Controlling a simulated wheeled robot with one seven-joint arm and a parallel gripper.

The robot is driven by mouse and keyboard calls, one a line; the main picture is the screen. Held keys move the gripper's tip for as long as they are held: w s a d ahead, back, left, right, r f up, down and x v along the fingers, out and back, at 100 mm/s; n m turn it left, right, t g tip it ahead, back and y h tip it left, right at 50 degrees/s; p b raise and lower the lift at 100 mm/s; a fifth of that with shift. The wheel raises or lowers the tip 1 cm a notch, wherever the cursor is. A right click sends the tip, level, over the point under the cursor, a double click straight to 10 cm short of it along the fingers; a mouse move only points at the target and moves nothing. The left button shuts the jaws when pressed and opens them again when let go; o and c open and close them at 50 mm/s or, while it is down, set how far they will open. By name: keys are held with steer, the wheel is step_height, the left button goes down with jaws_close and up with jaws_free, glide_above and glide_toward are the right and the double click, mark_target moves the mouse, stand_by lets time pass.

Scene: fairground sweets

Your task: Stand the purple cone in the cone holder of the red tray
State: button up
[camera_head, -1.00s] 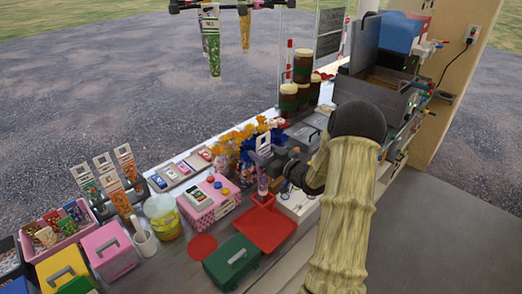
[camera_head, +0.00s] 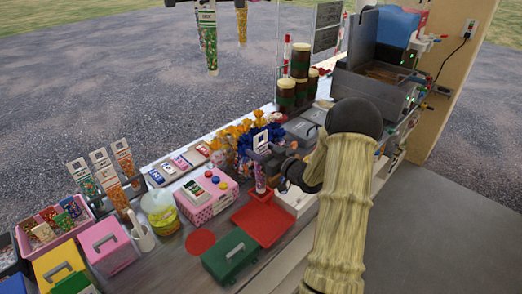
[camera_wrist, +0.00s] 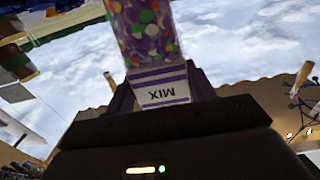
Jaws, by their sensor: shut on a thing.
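The purple cone (camera_head: 260,178) is a clear, narrow cone of mixed coloured sweets with a white and purple label. It is upright over the red tray (camera_head: 274,229), its lower end at the small red cone holder (camera_head: 262,197) at the tray's back corner. I cannot tell whether the tip is inside the holder or just above it. My gripper (camera_head: 266,155) is shut on the cone's label end. In the wrist view my gripper (camera_wrist: 160,88) holds the cone (camera_wrist: 148,30) by its "MIX" label, between both fingers. The tip is out of that view.
A pink box with buttons (camera_head: 207,197) stands left of the tray, and a green case (camera_head: 230,257) in front-left. Orange and blue wrapped sweets (camera_head: 236,138) stand close behind my gripper. Several filled cones (camera_head: 110,175) stand in a rack at the left.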

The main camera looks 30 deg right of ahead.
steer(key=shift+s+f+b, duration=0.1)
steer(key=shift+f+b, duration=0.2)
steer(key=shift+b, duration=0.25)
stand_by(0.4)
steer(key=shift+f+b, duration=0.85)
steer(key=shift+f, duration=0.15)
steer(key=shift+f+b, duration=2)
steer(key=shift+f, duration=0.4)
steer(key=shift+f+b, duration=0.95)
steer(key=shift+f, duration=0.2)
steer(key=o, duration=1.5)
steer(key=shift+c, duration=0.2)
